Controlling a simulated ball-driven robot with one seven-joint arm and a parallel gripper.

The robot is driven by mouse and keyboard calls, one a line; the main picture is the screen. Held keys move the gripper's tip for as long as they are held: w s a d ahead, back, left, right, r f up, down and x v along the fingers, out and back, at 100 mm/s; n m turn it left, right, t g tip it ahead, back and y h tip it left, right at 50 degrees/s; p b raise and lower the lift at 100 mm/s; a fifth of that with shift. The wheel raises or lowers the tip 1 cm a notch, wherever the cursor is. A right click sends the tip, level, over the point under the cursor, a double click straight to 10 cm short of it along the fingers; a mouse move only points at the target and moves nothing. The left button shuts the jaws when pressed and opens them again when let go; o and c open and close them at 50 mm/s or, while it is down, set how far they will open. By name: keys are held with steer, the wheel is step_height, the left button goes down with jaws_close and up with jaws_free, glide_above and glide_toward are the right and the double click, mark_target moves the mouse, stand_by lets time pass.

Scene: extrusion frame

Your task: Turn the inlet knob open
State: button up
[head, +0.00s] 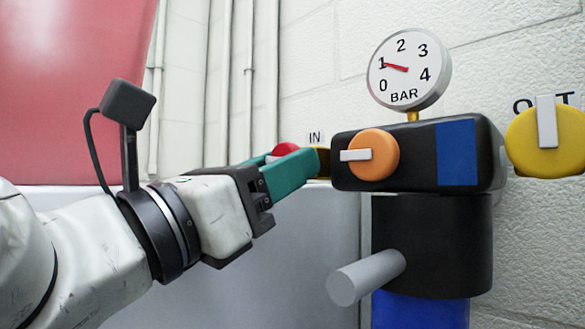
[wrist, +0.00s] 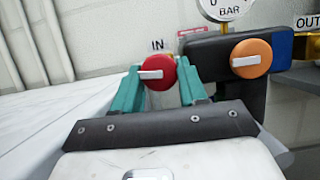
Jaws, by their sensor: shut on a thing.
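The inlet knob (wrist: 158,73) is red with a white bar, below the "IN" label in the wrist view. The bar looks nearly horizontal there. In the head view only part of the red knob (head: 285,149) shows behind the teal fingers. My gripper (wrist: 165,90) reaches it from the left, with one finger on each side of the knob, shut on it. In the head view my gripper (head: 287,165) hides most of the knob and its bar.
An orange knob (head: 372,155) with a white bar sits on the black filter body (head: 415,150), close right of my gripper. A gauge (head: 408,70) reads near 1 bar. A yellow OUT knob (head: 545,140) is at the far right. A grey rod (head: 366,277) juts out below.

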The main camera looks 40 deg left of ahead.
steer(key=shift+n+y+b, duration=0.35)
steer(key=shift+n+y, duration=0.45)
steer(key=shift+n, duration=0.4)
steer(key=o, duration=1)
steer(key=shift+b+v, duration=2.35)
steer(key=shift+v, duration=3.05)
